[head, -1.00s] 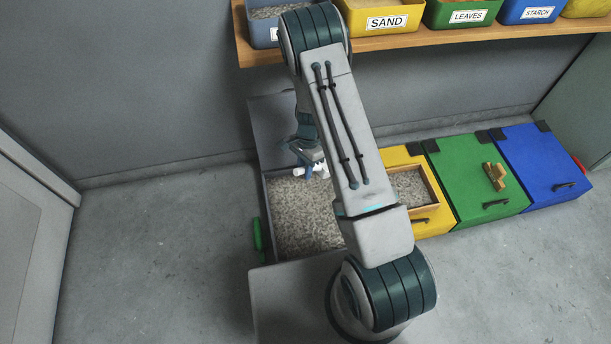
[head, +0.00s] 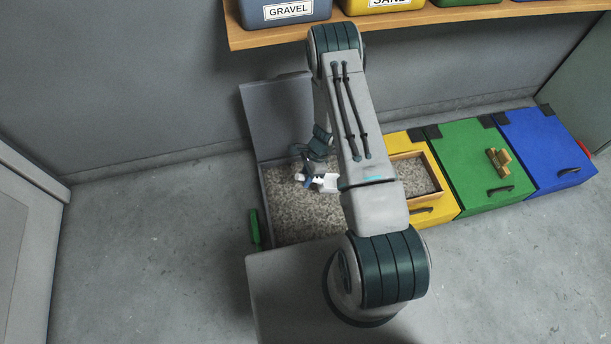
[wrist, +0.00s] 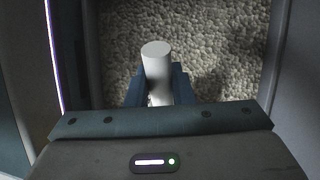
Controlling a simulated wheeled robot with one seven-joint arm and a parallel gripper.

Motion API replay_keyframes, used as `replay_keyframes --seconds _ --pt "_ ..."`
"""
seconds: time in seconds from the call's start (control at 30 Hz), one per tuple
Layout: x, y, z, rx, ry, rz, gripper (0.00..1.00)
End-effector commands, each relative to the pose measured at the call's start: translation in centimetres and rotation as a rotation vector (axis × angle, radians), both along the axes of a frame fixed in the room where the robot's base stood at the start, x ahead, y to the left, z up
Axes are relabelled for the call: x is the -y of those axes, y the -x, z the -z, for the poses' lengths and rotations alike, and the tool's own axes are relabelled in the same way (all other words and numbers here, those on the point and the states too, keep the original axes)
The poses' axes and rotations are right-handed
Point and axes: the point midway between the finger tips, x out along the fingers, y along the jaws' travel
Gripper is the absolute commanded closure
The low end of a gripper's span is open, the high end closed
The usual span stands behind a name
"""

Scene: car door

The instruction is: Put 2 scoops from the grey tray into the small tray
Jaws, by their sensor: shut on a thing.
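The grey tray (head: 263,200) is a floor box full of pale gravel, its lid (head: 277,115) raised at the back. My gripper (head: 318,180) is over the gravel, partly hidden by my arm. It is shut on the white handle of a scoop (head: 328,182). In the wrist view the handle (wrist: 157,65) stands between the two dark fingers (wrist: 160,86); the scoop's bowl and its contents cannot be made out. The small tray (head: 437,170) is wood-rimmed, holds gravel and sits on the yellow box, partly behind my arm.
Yellow (head: 440,210), green (head: 465,160) and blue (head: 545,150) lidded boxes stand to the right. A brown wooden object (head: 499,161) lies on the green lid. A shelf (head: 300,33) with labelled bins hangs above. Floor at left (head: 150,240) is clear.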

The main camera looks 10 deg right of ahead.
Motion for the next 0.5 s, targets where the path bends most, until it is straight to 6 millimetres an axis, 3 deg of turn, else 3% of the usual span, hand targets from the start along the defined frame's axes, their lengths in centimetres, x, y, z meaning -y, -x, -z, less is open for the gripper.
replay_keyframes --seconds 0.5 --pt "-0.1 0.0 3.4 0.0 0.001 -0.002 1.0"
